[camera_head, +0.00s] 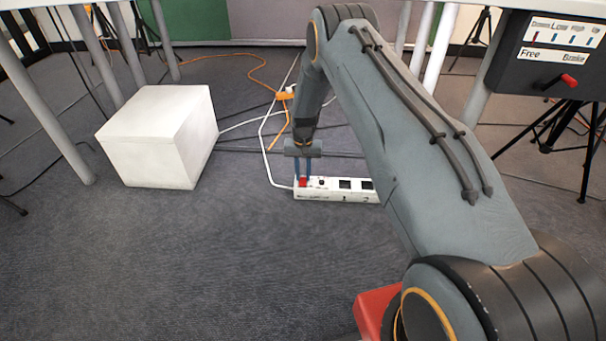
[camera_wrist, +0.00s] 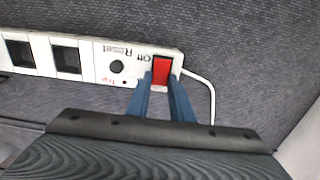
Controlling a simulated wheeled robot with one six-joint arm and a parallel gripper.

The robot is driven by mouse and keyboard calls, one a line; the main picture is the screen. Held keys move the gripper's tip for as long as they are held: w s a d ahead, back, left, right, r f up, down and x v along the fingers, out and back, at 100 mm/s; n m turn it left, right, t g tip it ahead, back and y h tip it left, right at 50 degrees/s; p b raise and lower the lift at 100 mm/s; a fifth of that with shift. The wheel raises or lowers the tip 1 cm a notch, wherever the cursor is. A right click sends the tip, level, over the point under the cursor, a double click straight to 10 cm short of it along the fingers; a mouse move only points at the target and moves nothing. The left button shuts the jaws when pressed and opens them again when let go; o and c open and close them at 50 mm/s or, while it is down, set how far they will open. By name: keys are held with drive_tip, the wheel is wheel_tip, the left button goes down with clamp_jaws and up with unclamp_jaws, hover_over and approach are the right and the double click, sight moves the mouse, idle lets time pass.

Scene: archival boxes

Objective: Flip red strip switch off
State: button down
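A white power strip (camera_head: 327,196) lies on the grey carpet under the table, partly hidden on its right by my arm. Its red switch (camera_head: 302,182) is at the strip's left end. In the wrist view the red switch (camera_wrist: 162,71) sits beside the printed word "Off", a round reset button (camera_wrist: 116,66) and black sockets. My gripper (camera_head: 303,178) points down at the switch. In the wrist view its two blue fingers (camera_wrist: 160,82) are apart, one on each side of the switch's lower part. Whether they touch the switch I cannot tell.
A white box (camera_head: 160,140) stands on the carpet to the left. A white cable (camera_wrist: 205,85) leaves the strip's switch end. Orange and black cables, table legs and tripods are behind. A control panel (camera_head: 550,60) hangs at upper right. The front left carpet is clear.

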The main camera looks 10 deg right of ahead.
sight(303, 182)
drive_tip(key=shift+s+r+t+p, duration=0.2)
drive_tip(key=shift+s+t+p, duration=0.15)
drive_tip(key=shift+p, duration=0.8)
drive_tip(key=shift+a+t+p, duration=0.1)
drive_tip(key=shift+t+p, duration=0.25)
drive_tip(key=shift+p, duration=0.4)
drive_tip(key=shift+f+h, duration=0.1)
drive_tip(key=shift+h, duration=0.2)
drive_tip(key=c, duration=1.6)
unclamp_jaws()
drive_tip(key=shift+o, duration=0.2)
drive_tip(key=shift+w, duration=0.1)
wheel_tip(303, 182, up, 8)
drive_tip(key=s+p, duration=0.1)
drive_tip(key=p, duration=0.2)
drive_tip(key=shift+a+f+p, duration=0.15)
drive_tip(key=shift+f+p, duration=0.05)
drive_tip(key=shift+p, duration=0.15)
